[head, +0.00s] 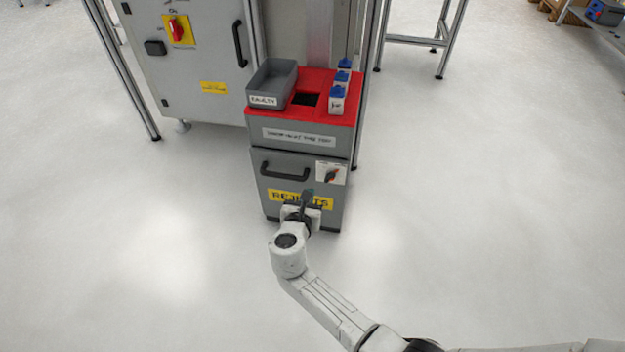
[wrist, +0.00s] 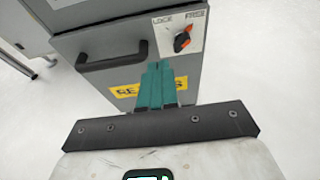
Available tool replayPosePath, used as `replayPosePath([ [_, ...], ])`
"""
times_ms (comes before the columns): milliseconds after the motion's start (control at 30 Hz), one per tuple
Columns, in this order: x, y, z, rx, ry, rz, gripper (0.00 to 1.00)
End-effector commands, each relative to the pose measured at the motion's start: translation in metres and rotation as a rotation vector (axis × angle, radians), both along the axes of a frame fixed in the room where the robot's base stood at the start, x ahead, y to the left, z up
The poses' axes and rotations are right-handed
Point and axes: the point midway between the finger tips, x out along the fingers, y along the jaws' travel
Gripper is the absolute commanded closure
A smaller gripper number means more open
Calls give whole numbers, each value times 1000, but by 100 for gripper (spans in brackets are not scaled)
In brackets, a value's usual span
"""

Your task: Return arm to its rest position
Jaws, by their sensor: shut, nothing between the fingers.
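My arm, white and jointed, reaches from the lower right of the head view toward the grey rejects cabinet (head: 335,215). My gripper (head: 307,192) is in front of the cabinet's lower drawer, over the yellow label (head: 322,203) in the picture. In the wrist view, the teal fingers of my gripper (wrist: 158,70) are together with nothing between them. They cover the middle of the yellow label (wrist: 122,91). The fingers look apart from the drawer front, though the exact gap is hard to judge.
The drawer has a black handle (head: 285,172) and a rotary lock knob (wrist: 182,39). On the red top (head: 312,80) stand a grey tray (head: 284,70) and several blue-and-white items (head: 337,100). A large cabinet (head: 190,75) stands behind. The floor (head: 130,265) around is clear.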

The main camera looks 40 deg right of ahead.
Motion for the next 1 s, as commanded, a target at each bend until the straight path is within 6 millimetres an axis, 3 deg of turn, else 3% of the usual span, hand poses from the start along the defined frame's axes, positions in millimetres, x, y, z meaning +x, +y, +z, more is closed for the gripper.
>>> replayPosePath([
  [200,-9,13,5,0,0,0,100],
  [467,-11,13,4,7,-5,-6,100],
  [567,-29,3,4,91,-71,-83,100],
  [667,-64,-12,1,267,-207,-245,100],
  [800,-130,-25,-8,591,-444,-566,100],
  [1000,-215,-6,-19,1004,-699,-1049,100],
])
